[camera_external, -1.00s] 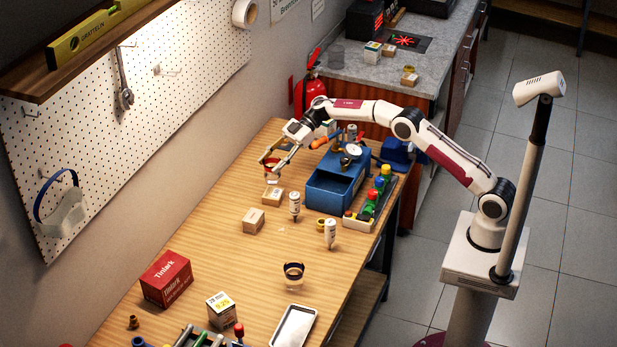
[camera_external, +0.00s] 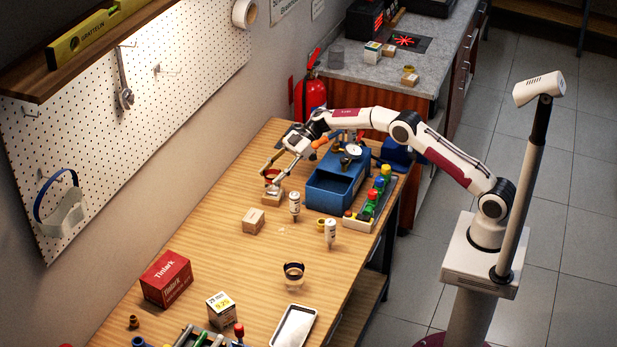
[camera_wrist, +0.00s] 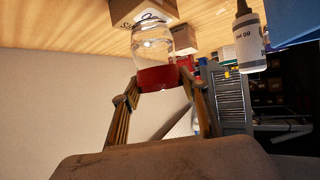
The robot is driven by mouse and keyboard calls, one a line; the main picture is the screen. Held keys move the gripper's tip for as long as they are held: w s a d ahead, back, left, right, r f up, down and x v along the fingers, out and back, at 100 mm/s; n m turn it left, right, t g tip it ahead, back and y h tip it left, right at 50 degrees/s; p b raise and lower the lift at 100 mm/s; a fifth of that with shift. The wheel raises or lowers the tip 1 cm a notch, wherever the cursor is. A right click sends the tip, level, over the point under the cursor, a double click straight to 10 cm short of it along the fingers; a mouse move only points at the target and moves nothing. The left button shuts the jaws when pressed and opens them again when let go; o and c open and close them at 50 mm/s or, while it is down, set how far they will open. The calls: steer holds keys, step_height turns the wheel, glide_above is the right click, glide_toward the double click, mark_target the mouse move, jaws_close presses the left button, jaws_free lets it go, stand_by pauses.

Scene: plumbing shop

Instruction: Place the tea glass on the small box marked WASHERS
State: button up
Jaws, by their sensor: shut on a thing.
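The tea glass (camera_wrist: 155,62), clear with red tea, is held between the two fingers of my gripper (camera_wrist: 162,92) in the wrist view. In the external view, my gripper (camera_external: 271,182) and the glass are small, at the far left of the table, directly over a small cardboard box (camera_external: 273,198). This box (camera_wrist: 142,10) also shows beyond the glass in the wrist view, with only part of its lettering in view. I cannot read WASHERS on it. I cannot tell whether the glass touches the box.
Another small cardboard box (camera_external: 253,221) stands nearer on the table. A white bottle (camera_external: 294,207) and a blue toolbox (camera_external: 330,190) stand to the right. A dark-rimmed cup (camera_external: 293,275), a red box (camera_external: 166,279) and a tray (camera_external: 294,326) are nearer. The table's left middle is clear.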

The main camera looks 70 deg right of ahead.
steer(key=shift+f, duration=0.15)
steer(key=o, duration=1.1)
steer(key=shift+o, duration=0.2)
steer(key=shift+d+r, duration=0.1)
steer(key=shift+r, duration=0.15)
steer(key=v, duration=0.7)
steer(key=shift+d, duration=0.15)
